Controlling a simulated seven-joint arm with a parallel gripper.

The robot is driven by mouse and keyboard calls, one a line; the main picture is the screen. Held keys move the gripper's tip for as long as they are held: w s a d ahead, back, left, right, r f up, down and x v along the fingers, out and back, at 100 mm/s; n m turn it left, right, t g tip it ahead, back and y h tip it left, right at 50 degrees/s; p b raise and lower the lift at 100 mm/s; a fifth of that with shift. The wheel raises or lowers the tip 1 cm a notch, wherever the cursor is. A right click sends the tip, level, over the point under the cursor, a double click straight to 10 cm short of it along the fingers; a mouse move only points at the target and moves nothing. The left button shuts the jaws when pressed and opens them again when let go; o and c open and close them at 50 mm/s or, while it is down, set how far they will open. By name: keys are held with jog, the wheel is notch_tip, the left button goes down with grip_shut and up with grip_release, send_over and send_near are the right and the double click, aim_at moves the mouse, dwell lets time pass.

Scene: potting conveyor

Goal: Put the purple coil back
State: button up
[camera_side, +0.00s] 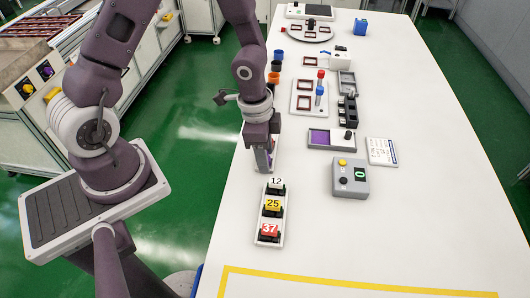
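My gripper (264,152) points down at the left edge of the white table, over a small pale tray or holder (277,166). The arm hides most of that spot. I cannot tell whether the fingers are open or shut, or whether they hold anything. No purple coil can be made out for certain. A flat purple surface (319,137) shows in a grey tray (344,147) to the right of my gripper, and I cannot tell whether it is a coil or a pad.
A white rack (262,240) in front holds blocks marked 12, 25 and 37. A grey box with a display (350,190) and a written card (381,151) lie to the right. Cups (274,66), frames and red and blue-topped posts stand farther back. The table's right side is clear.

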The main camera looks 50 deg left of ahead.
notch_tip(320, 180, up, 12)
jog(key=s+a, duration=0.1)
jog(key=s+r+n+t+y, duration=0.1)
jog(key=s+r+n+t, duration=0.3)
jog(key=s+r+n, duration=0.5)
jog(key=s+r, duration=0.5)
jog(key=shift+s+a+r+t, duration=0.2)
jog(key=shift+a+r+t, duration=0.05)
jog(key=shift+a+t, duration=0.05)
jog(key=shift+c, duration=0.3)
dwell(0.4)
